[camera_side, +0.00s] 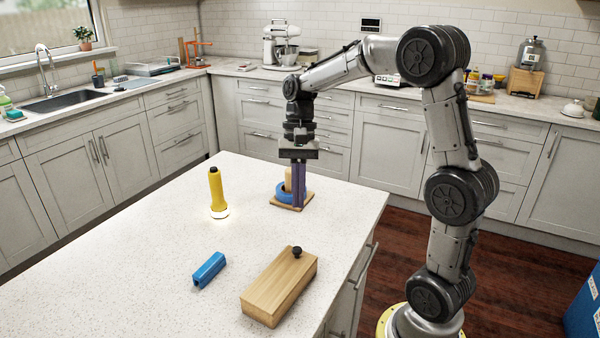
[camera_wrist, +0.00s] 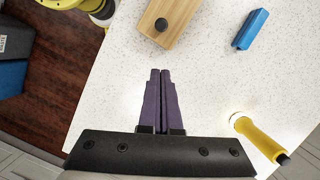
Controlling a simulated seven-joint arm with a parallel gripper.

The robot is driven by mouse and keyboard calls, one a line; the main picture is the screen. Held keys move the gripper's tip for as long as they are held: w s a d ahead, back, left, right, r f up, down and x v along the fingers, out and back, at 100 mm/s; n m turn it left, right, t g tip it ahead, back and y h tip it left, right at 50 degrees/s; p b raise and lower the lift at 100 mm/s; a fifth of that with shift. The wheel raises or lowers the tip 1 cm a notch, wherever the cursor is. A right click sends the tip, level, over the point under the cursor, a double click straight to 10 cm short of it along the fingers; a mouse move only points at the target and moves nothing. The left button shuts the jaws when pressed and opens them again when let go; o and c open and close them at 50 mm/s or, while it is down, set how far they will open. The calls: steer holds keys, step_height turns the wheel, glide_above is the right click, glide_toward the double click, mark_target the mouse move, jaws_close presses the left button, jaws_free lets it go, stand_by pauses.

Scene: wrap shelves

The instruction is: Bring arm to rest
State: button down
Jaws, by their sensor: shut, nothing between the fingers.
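My gripper (camera_side: 299,208) has long purple fingers that are shut together with nothing between them. It points down over the white island counter, in front of a wooden peg stand (camera_side: 289,205) in the side view. A blue ring (camera_side: 283,191) sits around the stand's post, partly hidden by my fingers. In the wrist view my gripper (camera_wrist: 160,73) shows both fingertips touching above bare counter. I cannot tell exactly how high the fingertips are above the counter.
A lit yellow flashlight (camera_side: 216,192) stands upright on the counter (camera_side: 130,245). A blue block (camera_side: 209,270) and a wooden box (camera_side: 280,287) with a black knob lie nearer the camera. The counter's right edge is near my base. Free counter lies to the left.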

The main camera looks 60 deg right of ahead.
step_height(320, 180, up, 8)
steer(key=s+a+n+t, duration=0.1)
steer(key=a, duration=0.1)
steer(key=s+a+r+n+t+h, duration=0.2)
steer(key=s+a+n, duration=0.1)
steer(key=s+a, duration=0.35)
steer(key=s+f+n+t+h, duration=0.1)
steer(key=s+f+n+t, duration=0.3)
steer(key=s+f+n, duration=0.3)
steer(key=shift+s+n, duration=0.25)
steer(key=shift+n, duration=0.85)
